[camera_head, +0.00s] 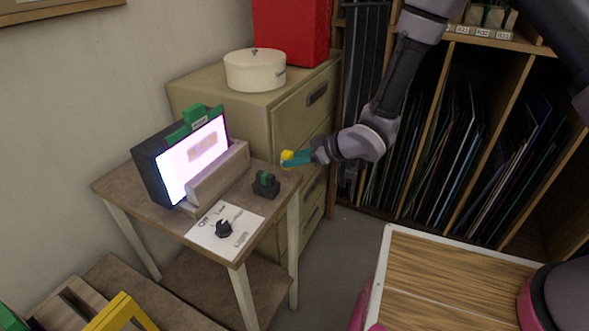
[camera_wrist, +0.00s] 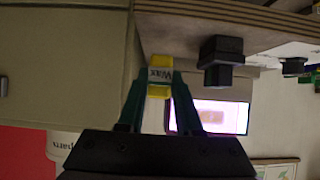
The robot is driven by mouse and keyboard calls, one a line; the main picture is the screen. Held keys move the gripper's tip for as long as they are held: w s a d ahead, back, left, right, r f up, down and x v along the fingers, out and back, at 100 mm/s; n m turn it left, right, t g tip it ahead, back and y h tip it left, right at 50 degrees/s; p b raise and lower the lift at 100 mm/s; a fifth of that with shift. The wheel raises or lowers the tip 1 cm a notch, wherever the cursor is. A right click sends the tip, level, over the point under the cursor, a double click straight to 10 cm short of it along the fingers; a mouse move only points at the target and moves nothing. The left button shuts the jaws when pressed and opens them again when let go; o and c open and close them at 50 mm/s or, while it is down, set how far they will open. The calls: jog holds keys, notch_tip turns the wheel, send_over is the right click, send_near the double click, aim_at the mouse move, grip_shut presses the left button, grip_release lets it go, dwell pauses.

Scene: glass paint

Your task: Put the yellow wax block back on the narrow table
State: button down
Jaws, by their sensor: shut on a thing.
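The yellow wax block (camera_head: 287,155) is in my gripper at the far right corner of the small wooden table (camera_head: 118,188). In the wrist view, which is upside down, the block (camera_wrist: 159,77) has a white label reading "Wax" and sits between both green fingertips. My gripper (camera_head: 296,159) is shut on it; it also shows in the wrist view (camera_wrist: 158,88). The table's layered edge (camera_wrist: 215,18) is close beside the block. I cannot tell whether the block touches the tabletop.
A beige drawer cabinet (camera_head: 252,112) with a white round box (camera_head: 254,70) stands behind. A wood-topped surface (camera_head: 440,280) is at front right.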

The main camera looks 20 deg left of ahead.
aim_at(295, 179)
notch_tip(295, 179, down, 3)
jog(key=shift+f, duration=0.2)
jog(key=c, duration=0.6)
grip_release()
jog(key=shift+r, duration=0.1)
